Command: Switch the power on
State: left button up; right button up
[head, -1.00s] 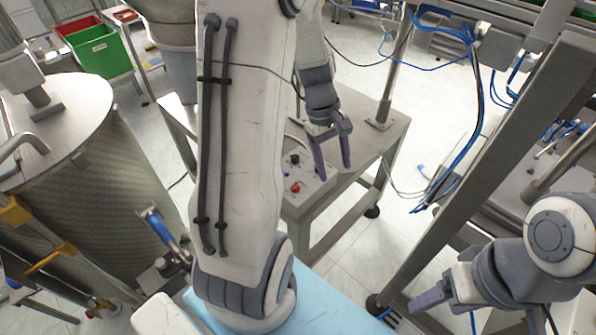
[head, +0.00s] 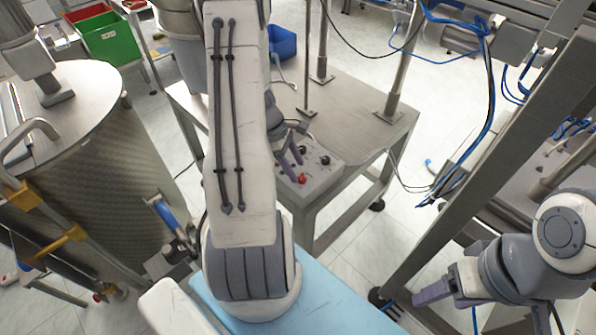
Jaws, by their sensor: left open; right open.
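A grey control box (head: 322,172) sits on the near edge of the metal table. It has a red knob (head: 302,179) near its front edge and black knobs (head: 325,160) further back. My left gripper (head: 297,168) is open, with its purple fingers low over the left part of the box, close to the red knob. I cannot tell whether a fingertip touches the knob. My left forearm hides the box's left side. My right gripper (head: 432,294) is open and empty at the lower right, away from the box.
The metal table (head: 352,100) has upright posts and bare room behind the box. A blue bin (head: 282,42) shows behind it. A large steel drum (head: 95,150) stands at left. A metal frame with blue cables (head: 490,110) stands at right.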

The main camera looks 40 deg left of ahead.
aim_at(302, 178)
pick_arm(q)
jog(key=shift+x, duration=1.15)
grip_shut()
